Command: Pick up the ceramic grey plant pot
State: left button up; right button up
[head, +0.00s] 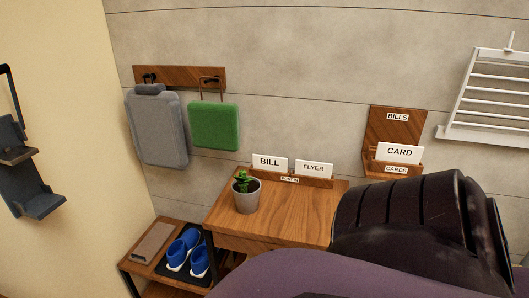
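The ceramic grey plant pot (246,197) stands upright on the left part of a small wooden table (292,211) in the head view. A small green plant (242,180) grows out of it. The pot's front and rim are in plain sight, and nothing touches its sides. Neither of my grippers can be made out in this view. A large dark ridged shape and a purple curved one, close to the camera and possibly parts of my arm, hide the table's right and front parts.
A letter holder with BILL (269,163) and FLYER (314,169) cards stands behind the pot. Blue shoes (183,247) sit on a lower rack at left. A grey bag (157,130) and a green bag (214,126) hang above. The tabletop right of the pot looks clear.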

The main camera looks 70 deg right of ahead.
aim_at(246, 190)
jog(key=z, duration=1.9)
